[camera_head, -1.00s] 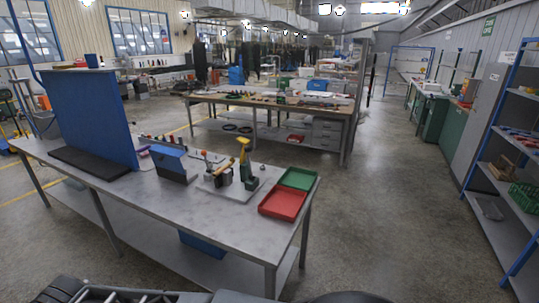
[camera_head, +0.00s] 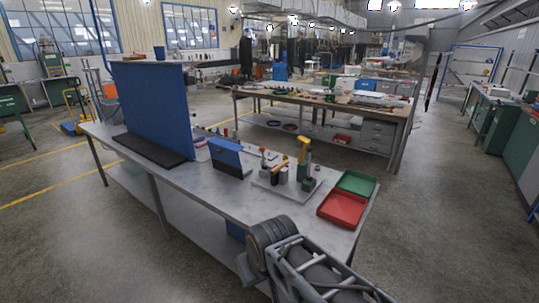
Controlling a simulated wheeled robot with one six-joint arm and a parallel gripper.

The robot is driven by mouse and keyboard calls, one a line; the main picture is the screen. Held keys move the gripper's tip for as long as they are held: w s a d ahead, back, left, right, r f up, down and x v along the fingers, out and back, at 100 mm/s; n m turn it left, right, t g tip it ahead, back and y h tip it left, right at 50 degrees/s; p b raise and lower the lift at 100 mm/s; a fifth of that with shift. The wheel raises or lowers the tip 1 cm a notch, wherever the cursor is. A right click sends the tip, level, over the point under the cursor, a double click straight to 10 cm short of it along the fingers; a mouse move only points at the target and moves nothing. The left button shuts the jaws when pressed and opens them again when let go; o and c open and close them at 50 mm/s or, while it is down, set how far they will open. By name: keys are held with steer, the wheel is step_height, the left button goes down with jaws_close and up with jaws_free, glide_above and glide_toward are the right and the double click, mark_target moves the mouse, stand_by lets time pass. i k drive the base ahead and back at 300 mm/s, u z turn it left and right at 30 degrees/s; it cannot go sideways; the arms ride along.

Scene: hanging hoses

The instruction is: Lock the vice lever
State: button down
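The vice (camera_head: 308,182) stands on a light base plate (camera_head: 268,188) on the grey workbench (camera_head: 240,208). It has a dark green body with a yellow upper part (camera_head: 303,150). A small fixture with an orange-red knob (camera_head: 263,150) stands to its left on the same plate. I cannot tell at this size which part is the lever or how it is set. A grey part of my arm shows at the bottom, in front of the bench. My gripper is not in view.
A red tray (camera_head: 342,209) and a green tray (camera_head: 356,183) lie right of the vice. A blue box-like object (camera_head: 228,158) and a tall blue panel (camera_head: 155,108) stand to the left. A second workbench (camera_head: 325,114) stands behind. The floor right of the bench is clear.

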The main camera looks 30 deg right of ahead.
mark_target(262, 149)
steer(key=i, duration=1.25)
steer(key=z, duration=0.05)
